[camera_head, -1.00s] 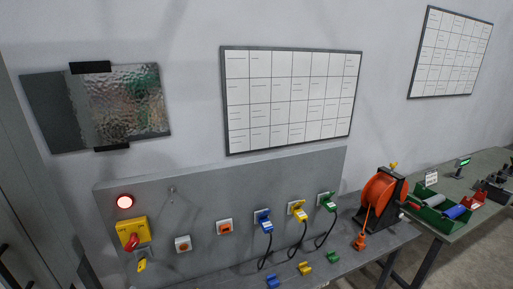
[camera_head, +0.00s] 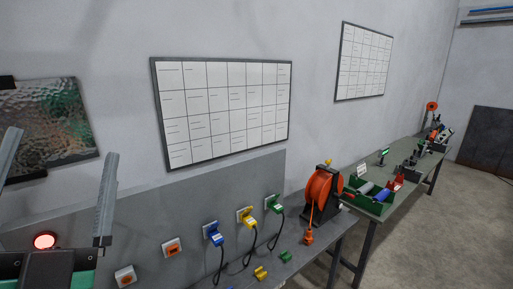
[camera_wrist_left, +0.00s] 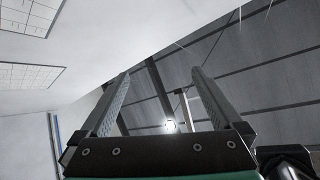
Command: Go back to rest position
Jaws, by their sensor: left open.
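My left gripper (camera_head: 62,170) is at the lower left of the head view, in front of the grey wall panel. Its two fingers point up and stand wide apart, with nothing between them. In the left wrist view the same gripper (camera_wrist_left: 160,95) is open and empty, with the ceiling and a bright lamp behind it. My right gripper is in neither view.
A grey panel (camera_head: 130,224) carries a red lamp (camera_head: 45,240), orange switches and blue, yellow and green plugs. An orange cable reel (camera_head: 322,190) stands on the bench beyond. A green bin (camera_head: 371,203) sits on a farther table. Open floor (camera_head: 440,230) lies at right.

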